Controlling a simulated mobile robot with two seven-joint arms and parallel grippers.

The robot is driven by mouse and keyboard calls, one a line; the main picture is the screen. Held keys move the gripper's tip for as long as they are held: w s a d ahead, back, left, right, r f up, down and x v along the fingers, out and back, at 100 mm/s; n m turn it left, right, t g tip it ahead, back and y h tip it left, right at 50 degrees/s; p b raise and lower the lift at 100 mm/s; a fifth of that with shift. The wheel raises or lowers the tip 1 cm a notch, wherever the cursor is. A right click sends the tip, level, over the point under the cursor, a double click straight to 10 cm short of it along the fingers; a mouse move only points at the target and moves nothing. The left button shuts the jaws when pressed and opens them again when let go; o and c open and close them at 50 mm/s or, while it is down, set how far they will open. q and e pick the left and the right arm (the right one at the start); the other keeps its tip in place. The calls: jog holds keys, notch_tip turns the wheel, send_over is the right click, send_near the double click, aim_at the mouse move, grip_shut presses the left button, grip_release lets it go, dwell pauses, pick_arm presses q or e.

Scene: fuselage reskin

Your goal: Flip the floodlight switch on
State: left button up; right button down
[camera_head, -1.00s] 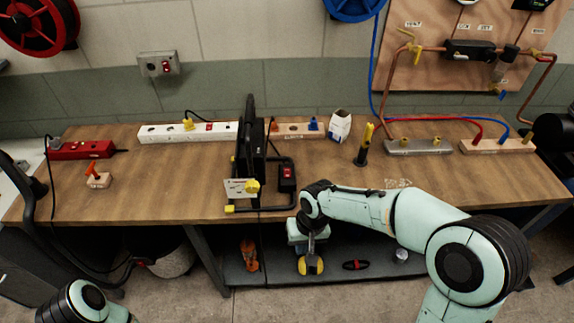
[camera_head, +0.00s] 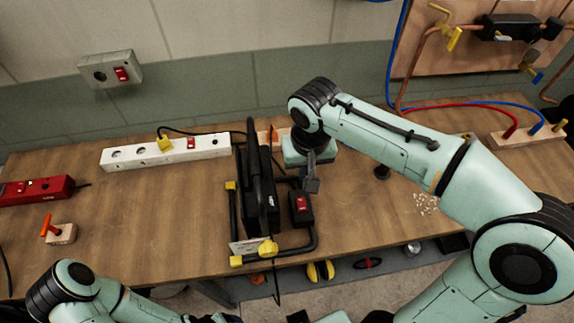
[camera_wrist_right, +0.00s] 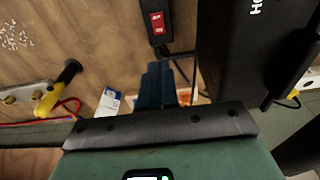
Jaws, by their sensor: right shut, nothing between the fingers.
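The floodlight (camera_head: 262,190) stands on the workbench on a black tubular frame with yellow corners, its dark panel seen nearly edge-on. Its red rocker switch (camera_head: 301,203) sits on a small black box at the frame's right side. The switch also shows at the top of the right wrist view (camera_wrist_right: 157,22). My right gripper (camera_head: 311,186) is shut and empty, pointing down just behind the switch box. Its closed fingers (camera_wrist_right: 165,82) appear just short of the box in the wrist view; contact cannot be told. My left arm is at the lower left, its gripper out of frame.
A white power strip (camera_head: 165,152) lies behind the floodlight, and a red strip (camera_head: 36,190) lies at the left. A wall box (camera_head: 110,72) has another red switch. A small block with an orange lever (camera_head: 60,232) stands at left. Bench space between is clear.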

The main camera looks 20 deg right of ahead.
aim_at(300, 200)
pick_arm(q)
jog(key=shift+s, duration=0.2)
pick_arm(e)
jog(key=shift+s+r, duration=0.1)
jog(key=shift+s, duration=0.25)
jog(key=f, duration=0.4)
jog(key=w+f, duration=0.1)
jog(key=f, duration=0.4)
jog(key=w+f+b, duration=0.1)
jog(key=f, duration=0.4)
jog(key=shift+d, duration=0.2)
pick_arm(q)
jog(key=shift+s+f, duration=0.4)
jog(key=shift+f, duration=0.3)
pick_arm(e)
jog(key=shift+f+b, duration=0.3)
jog(key=shift+b, duration=0.1)
jog(key=shift+r, duration=0.1)
pick_arm(q)
jog(key=shift+s+f, duration=0.15)
jog(key=shift+f, duration=0.2)
pick_arm(e)
jog(key=shift+s, duration=0.15)
